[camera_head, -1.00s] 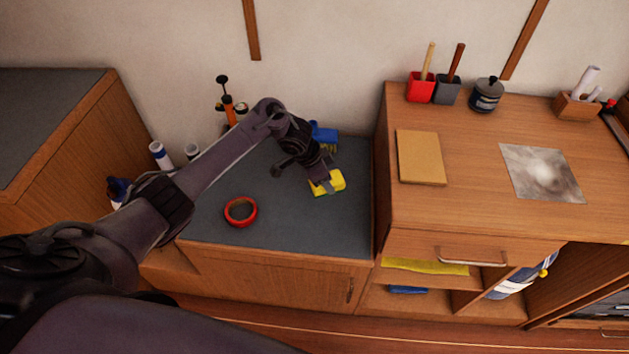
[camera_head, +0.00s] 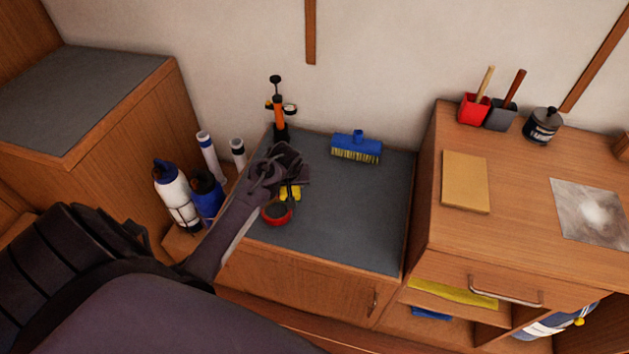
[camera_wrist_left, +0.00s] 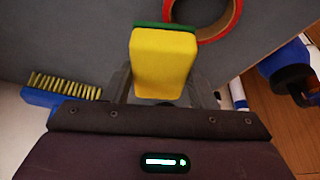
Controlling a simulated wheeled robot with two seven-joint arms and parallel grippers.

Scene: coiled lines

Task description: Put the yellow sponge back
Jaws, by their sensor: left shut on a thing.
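The yellow sponge (camera_wrist_left: 163,62) with a green side is between the fingers of my left gripper (camera_wrist_left: 162,92) in the left wrist view. In the head view the sponge (camera_head: 291,191) shows only in part, beside and below my left gripper (camera_head: 288,180); the arm hides the rest. My left gripper is shut on it, over the grey countertop (camera_head: 340,215). Whether the sponge touches the counter I cannot tell. My right gripper is not in view.
A red ring-shaped roll (camera_head: 276,213) lies close to the sponge. A blue brush (camera_head: 357,147) and an orange pump (camera_head: 279,122) stand at the back. Bottles (camera_head: 175,195) stand left of the counter. The counter's right part is clear; a higher wooden cabinet (camera_head: 510,195) borders it.

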